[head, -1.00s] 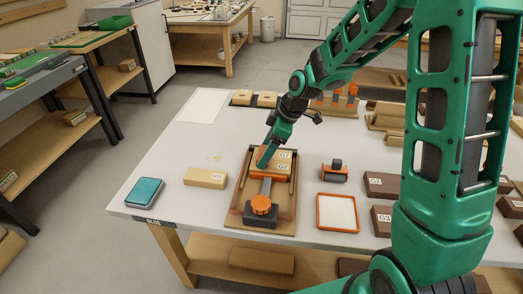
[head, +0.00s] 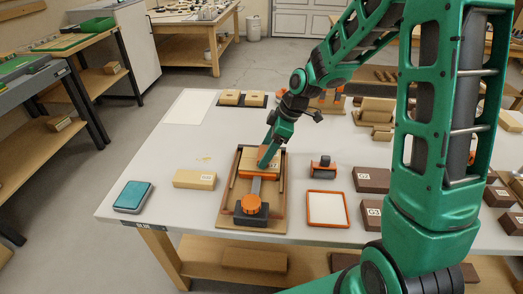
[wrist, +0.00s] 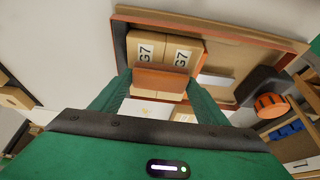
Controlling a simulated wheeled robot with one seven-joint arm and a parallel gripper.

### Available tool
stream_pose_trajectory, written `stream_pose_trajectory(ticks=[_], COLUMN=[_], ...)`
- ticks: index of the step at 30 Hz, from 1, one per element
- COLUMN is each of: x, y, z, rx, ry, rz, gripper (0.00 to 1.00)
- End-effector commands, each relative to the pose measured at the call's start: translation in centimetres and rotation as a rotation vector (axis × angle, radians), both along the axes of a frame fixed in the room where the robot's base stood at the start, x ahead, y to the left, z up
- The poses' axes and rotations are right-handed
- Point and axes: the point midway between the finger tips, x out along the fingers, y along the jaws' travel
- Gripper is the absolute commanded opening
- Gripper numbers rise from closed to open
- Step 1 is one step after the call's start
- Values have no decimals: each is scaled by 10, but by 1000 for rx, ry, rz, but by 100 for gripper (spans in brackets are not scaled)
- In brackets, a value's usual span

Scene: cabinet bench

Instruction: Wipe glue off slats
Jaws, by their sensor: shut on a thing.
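Two tan slats marked G7 (wrist: 165,46) lie side by side in a brown wooden clamping jig (wrist: 225,22) on the bench. In the head view the slats (head: 274,167) are partly covered by my gripper (head: 264,164). My gripper (wrist: 160,84) is shut on an orange-brown bar (wrist: 161,80), which lies across the slats in the wrist view. I cannot tell what the bar is or whether it touches them. The jig's orange knob (head: 251,204) is at its near end. A teal pad in a grey tray (head: 134,195) lies at the bench's left. No glue is clearly visible.
A loose tan block (head: 194,179) lies left of the jig. An orange-rimmed white tray (head: 327,209) and an orange-and-black tool (head: 323,167) are to its right, with dark blocks (head: 371,180) beyond. A white sheet (head: 190,107) lies at the back left.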

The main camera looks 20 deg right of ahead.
Motion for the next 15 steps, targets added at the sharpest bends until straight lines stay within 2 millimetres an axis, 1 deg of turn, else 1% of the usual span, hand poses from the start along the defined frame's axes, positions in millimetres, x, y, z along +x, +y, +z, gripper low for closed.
stream_pose_trajectory(ticks=[15], x=[-8], y=[-19], z=[-1], rx=[0], ry=[0], rz=[-1], gripper=[50])
